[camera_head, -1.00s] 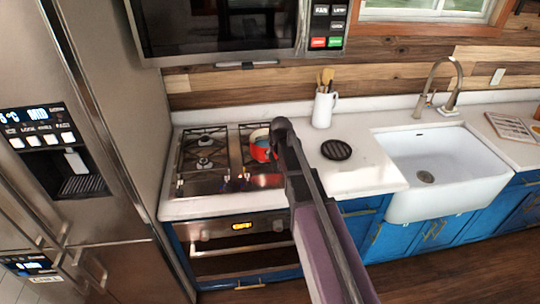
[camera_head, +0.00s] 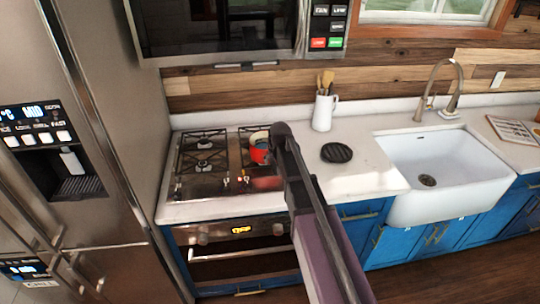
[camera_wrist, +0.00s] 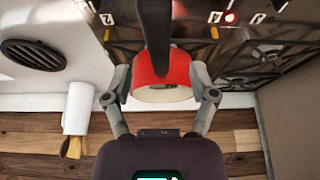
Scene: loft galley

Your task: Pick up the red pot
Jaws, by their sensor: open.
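The red pot (camera_head: 258,155) stands on the right part of the stove, partly hidden by my arm in the head view. In the wrist view the pot (camera_wrist: 178,72) shows its red side and pale rim, with a dark bar, which looks like its handle, crossing in front. My gripper (camera_wrist: 161,78) is open, with one finger at each side of the pot. No firm contact can be made out. In the head view the fingers are hidden behind my arm.
The stove (camera_head: 200,182) has black grates. A white jug with wooden utensils (camera_head: 323,110) and a round black trivet (camera_head: 336,152) stand on the counter to the right, before the white sink (camera_head: 440,165). A microwave (camera_head: 220,30) hangs above; a steel fridge (camera_head: 90,60) stands left.

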